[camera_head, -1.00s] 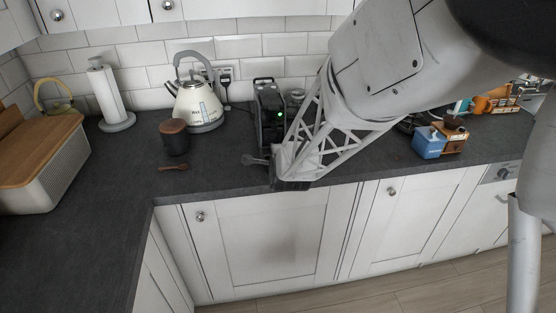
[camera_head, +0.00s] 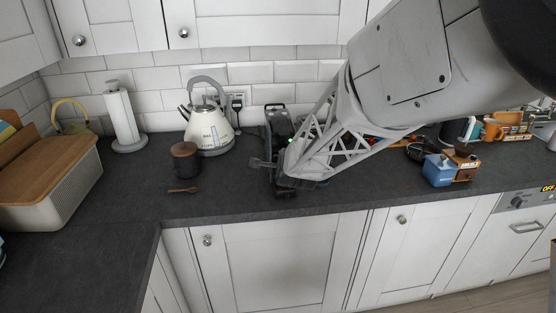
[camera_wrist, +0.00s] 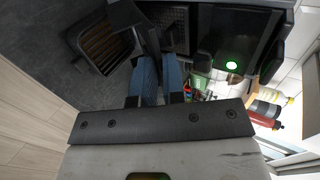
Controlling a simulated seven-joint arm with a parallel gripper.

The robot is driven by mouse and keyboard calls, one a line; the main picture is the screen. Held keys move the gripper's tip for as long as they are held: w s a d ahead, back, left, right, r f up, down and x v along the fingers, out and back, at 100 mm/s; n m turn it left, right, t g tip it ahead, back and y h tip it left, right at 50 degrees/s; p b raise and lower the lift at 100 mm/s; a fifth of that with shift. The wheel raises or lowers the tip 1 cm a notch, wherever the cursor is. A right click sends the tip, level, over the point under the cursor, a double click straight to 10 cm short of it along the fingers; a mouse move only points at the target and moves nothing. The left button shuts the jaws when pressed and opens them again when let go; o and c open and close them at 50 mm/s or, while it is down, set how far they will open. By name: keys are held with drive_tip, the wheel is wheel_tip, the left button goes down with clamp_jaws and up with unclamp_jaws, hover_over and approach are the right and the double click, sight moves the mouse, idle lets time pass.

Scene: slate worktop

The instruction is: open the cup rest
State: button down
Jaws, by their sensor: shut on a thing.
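The black coffee machine (camera_head: 277,122) stands on the worktop with a green light on its front; the wrist view shows its dark front (camera_wrist: 235,38) close up. A slatted tray in a dark frame, apparently the cup rest (camera_wrist: 100,42), juts out left of the fingers; its edge also shows in the head view (camera_head: 262,163). My gripper (camera_wrist: 158,65) has its blue-padded fingers close together, shut on a dark part of the rest near the machine's front. The exact grip is hard to see. In the head view my gripper (camera_head: 285,180) is low before the machine, partly hiding it.
A dark canister (camera_head: 185,160) and wooden spoon (camera_head: 184,190) lie left of the machine, with a cream kettle (camera_head: 209,130) behind. A blue box (camera_head: 437,170) stands right. The worktop's front edge is close below my gripper.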

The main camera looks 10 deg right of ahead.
drive_tip(key=shift+w+r, duration=0.35)
idle(0.3)
drive_tip(key=c, duration=1.6)
unclamp_jaws()
drive_tip(key=shift+o, duration=0.2)
drive_tip(key=shift+s, duration=0.15)
drive_tip(key=v, duration=0.7)
drive_tip(key=shift+s, duration=0.2)
drive_tip(key=shift+r, duration=0.15)
drive_tip(key=shift+c, duration=0.3)
